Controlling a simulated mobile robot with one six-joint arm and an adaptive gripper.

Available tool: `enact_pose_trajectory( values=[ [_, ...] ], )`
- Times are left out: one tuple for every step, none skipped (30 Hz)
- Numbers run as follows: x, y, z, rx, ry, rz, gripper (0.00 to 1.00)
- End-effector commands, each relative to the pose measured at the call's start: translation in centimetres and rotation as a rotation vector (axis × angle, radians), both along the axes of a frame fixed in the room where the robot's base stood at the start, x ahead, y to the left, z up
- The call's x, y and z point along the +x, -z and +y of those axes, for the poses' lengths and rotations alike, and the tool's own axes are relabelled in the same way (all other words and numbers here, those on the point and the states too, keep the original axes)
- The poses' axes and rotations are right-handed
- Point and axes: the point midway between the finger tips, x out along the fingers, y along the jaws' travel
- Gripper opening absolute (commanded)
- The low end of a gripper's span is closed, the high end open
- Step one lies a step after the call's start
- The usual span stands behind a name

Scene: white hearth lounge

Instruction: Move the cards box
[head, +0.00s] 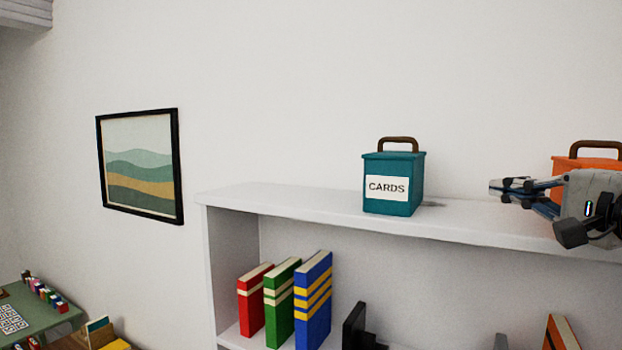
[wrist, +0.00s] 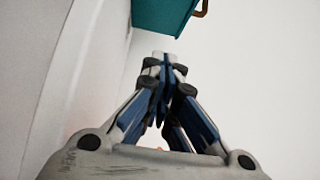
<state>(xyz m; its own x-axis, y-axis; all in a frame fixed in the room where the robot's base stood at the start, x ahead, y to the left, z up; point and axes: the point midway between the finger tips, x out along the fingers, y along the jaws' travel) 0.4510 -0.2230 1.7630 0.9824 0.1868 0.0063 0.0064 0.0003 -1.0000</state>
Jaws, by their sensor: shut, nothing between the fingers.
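The cards box (head: 398,204) is teal with a brown handle on top and a white label reading CARDS. It stands upright on the top of the white shelf unit (head: 290,203). My gripper (head: 492,189) is at the right of the head view, to the right of the box and apart from it, with its fingers pointing left towards the box. In the wrist view my gripper (wrist: 162,57) is shut and empty. The teal box (wrist: 162,14) shows at the top of that view, beyond the fingertips, partly cut off by the frame edge.
An orange box (head: 585,149) with a brown handle stands behind my gripper, partly hidden. Red, green and blue books (head: 313,300) stand on the shelf below. The shelf top left of the cards box is clear. A green table (head: 30,318) with small items is at lower left.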

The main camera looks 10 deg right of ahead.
Motion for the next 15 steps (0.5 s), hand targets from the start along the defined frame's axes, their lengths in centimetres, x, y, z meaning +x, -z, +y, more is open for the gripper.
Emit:
enact_pose_trajectory(
  values=[
    [0.5,0.0,0.1,0.003,-0.003,0.001,0.0],
    [0.9,-0.1,0.2,0.004,-0.005,0.002,0.0],
    [1.5,-0.1,0.4,0.004,-0.006,0.003,0.0],
    [2.1,-0.1,0.5,0.004,-0.007,0.003,0.0],
    [2.6,-0.1,0.7,0.004,-0.007,0.003,0.0],
    [3.5,-0.1,0.8,0.004,-0.008,0.003,0.0],
    [4.1,-0.1,1.0,0.004,-0.008,0.004,0.0],
    [4.8,-0.1,1.1,0.003,-0.009,0.004,0.0],
    [5.7,-0.1,1.3,0.003,-0.009,0.004,0.0],
    [6.3,-0.2,1.4,0.004,-0.008,0.004,0.0],
    [7.0,-0.2,1.6,0.004,-0.009,0.004,0.0],
    [7.8,-0.2,1.7,0.003,-0.008,0.004,0.0],
    [8.4,-0.1,1.8,0.003,-0.008,0.005,0.0],
    [9.0,-0.2,1.9,0.002,-0.008,0.004,0.0],
    [9.7,-0.2,2.1,0.002,-0.008,0.004,0.0]
  ],
)
